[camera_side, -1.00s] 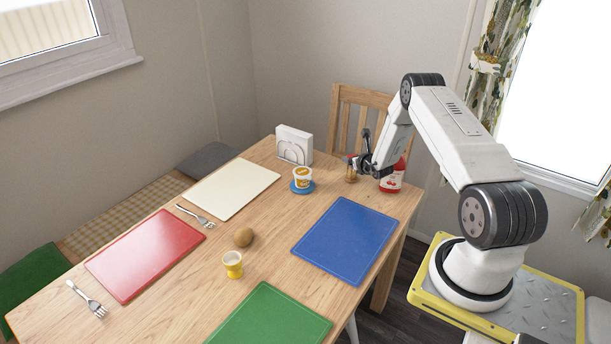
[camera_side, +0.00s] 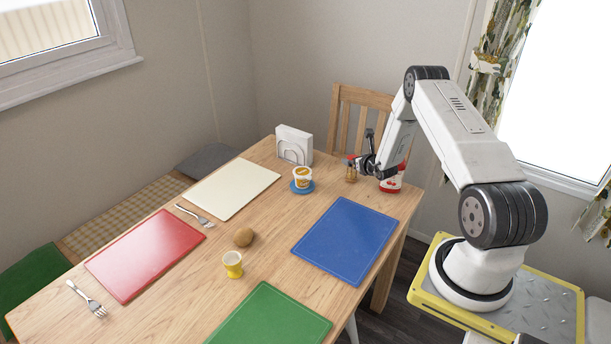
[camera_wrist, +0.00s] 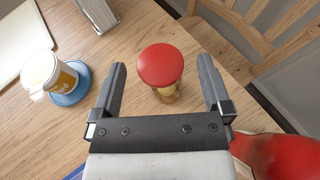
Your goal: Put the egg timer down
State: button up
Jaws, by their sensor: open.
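The egg timer (camera_wrist: 163,66) has a round red top and a yellowish, see-through body below it. In the wrist view it sits between my two fingers, with clear gaps on both sides. In the side view the timer (camera_side: 351,173) stands on the wooden table, left of the red bottle. My gripper (camera_side: 362,163) is open at its upper part; in the wrist view the spread fingers (camera_wrist: 164,82) show clearly and hold nothing. The side view partly hides the top of the timer behind the fingers.
A red bottle (camera_side: 391,182) stands close on the right. A tub (camera_side: 302,176) on a blue coaster and a napkin holder (camera_side: 294,144) stand to the left. The blue mat (camera_side: 346,240) lies in front. A chair (camera_side: 362,98) is behind the table.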

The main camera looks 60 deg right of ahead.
jog(key=v, duration=1)
dwell(0.7)
jog(key=w+a+r+n+y, duration=0.2)
jog(key=a+n+y, duration=0.25)
jog(key=a, duration=0.35)
jog(key=w+a+r+n+g+y, duration=0.1)
jog(key=w+a+r+n+y, duration=0.2)
jog(key=a+n, duration=0.3)
jog(key=w+a+r+n+y, duration=0.2)
jog(key=a+n+y, duration=0.2)
jog(key=a, duration=0.5)
jog(key=s+a+r+n+g+h, duration=0.2)
jog(key=s+a+n, duration=0.4)
jog(key=n, duration=0.8)
jog(key=s+a+r+n+g+h, duration=0.2)
jog(key=s+a+r+n+g, duration=0.3)
jog(key=a+n, duration=0.5)
jog(key=s+r+n, duration=0.1)
jog(key=s+n, duration=0.1)
jog(key=n, duration=0.2)
jog(key=shift+s+r+g, duration=0.15)
jog(key=shift+s+g, duration=0.05)
jog(key=shift+g, duration=0.1)
